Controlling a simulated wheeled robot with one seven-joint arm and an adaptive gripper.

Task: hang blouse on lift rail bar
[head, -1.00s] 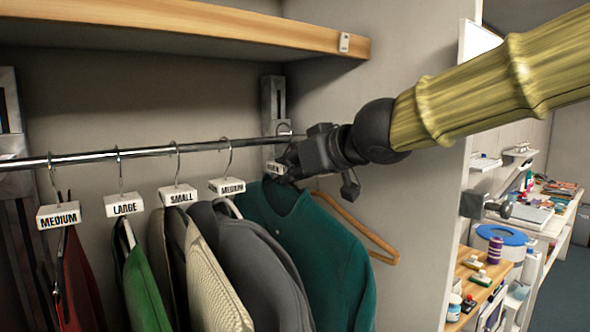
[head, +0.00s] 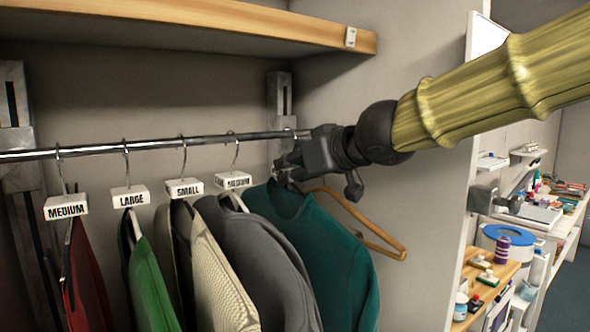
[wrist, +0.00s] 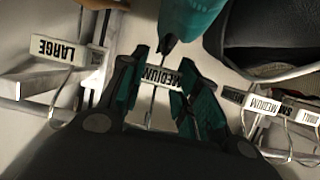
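The teal blouse (head: 325,250) hangs on a hanger at the right end of the row, below my gripper. My gripper (head: 283,172) reaches in from the right, close under the lift rail bar (head: 90,148). In the wrist view its two fingers (wrist: 164,75) close on either side of a white MEDIUM tag (wrist: 158,77) on the blouse's hanger. A thin hook wire runs from the tag between the fingers. A bit of teal cloth (wrist: 188,17) shows beyond them.
Red (head: 85,285), green (head: 150,285), cream (head: 222,280) and grey (head: 262,260) garments hang closely left of the blouse, with size tags. An empty wooden hanger (head: 375,238) is behind it at the right wall. A wooden shelf (head: 200,25) is above.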

